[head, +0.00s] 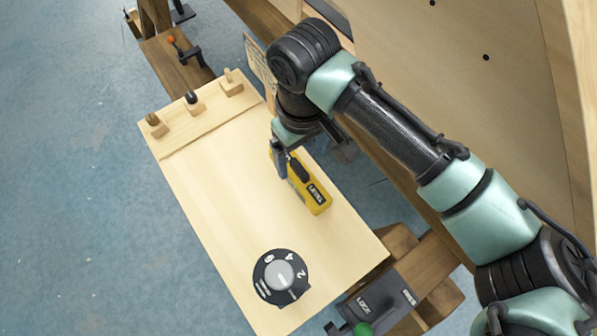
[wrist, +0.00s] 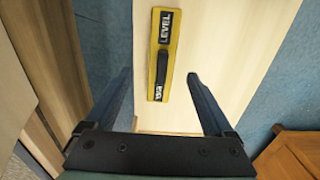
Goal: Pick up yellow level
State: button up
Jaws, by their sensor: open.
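The yellow level (head: 318,199) lies on the pale wooden board, near its right edge, with a black handle and a black label. It also shows in the wrist view (wrist: 153,71), upright in the picture and ahead of my gripper, between the lines of the two fingers. My gripper (head: 279,158) is at the upper left end of the level in the head view, and that end is partly hidden by it. In the wrist view my gripper (wrist: 160,84) has its fingers wide apart, with nothing gripped. I cannot tell whether a finger touches the level.
The pale board (head: 215,200) carries a black dial (head: 281,278) at its near end and several small wooden blocks (head: 191,104) at its far end. A large wooden panel (head: 480,100) stands to the right. The board's middle is clear.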

aim_at(299, 174)
jog(key=f+b, duration=0.1)
jog(key=f, duration=0.3)
jog(key=f+b, duration=0.2)
jog(key=f, duration=0.1)
jog(key=shift+a+f, duration=0.2)
jog(key=shift+f, duration=0.2)
grip_shut()
